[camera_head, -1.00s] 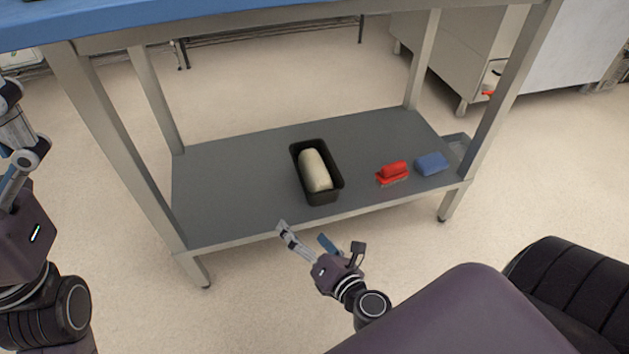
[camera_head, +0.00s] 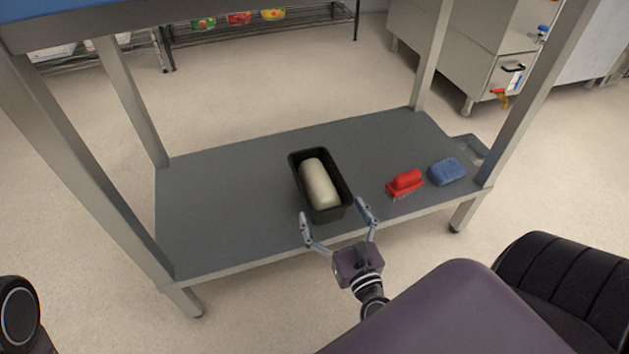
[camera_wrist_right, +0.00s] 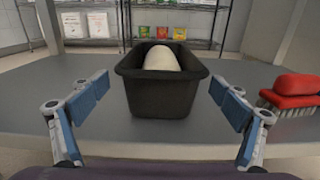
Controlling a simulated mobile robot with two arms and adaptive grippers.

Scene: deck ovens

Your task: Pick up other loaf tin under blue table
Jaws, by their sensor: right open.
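A black loaf tin (camera_head: 327,214) with a pale loaf of dough (camera_head: 319,183) in it sits on the grey lower shelf (camera_head: 225,200) of the blue-topped table (camera_head: 38,30). My right gripper (camera_head: 334,210) is open and empty at the near end of the tin. In the right wrist view the tin (camera_wrist_right: 160,98) stands ahead, between and beyond the open fingers (camera_wrist_right: 162,98), which look apart from it. Of my left arm only a part shows at the lower left; its gripper is out of view.
A red brush (camera_head: 405,182) and a blue sponge (camera_head: 447,171) lie right of the tin on the shelf. Table legs (camera_head: 130,100) bound the shelf at its corners. The shelf left of the tin is clear. A wire rack (camera_head: 290,22) stands behind.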

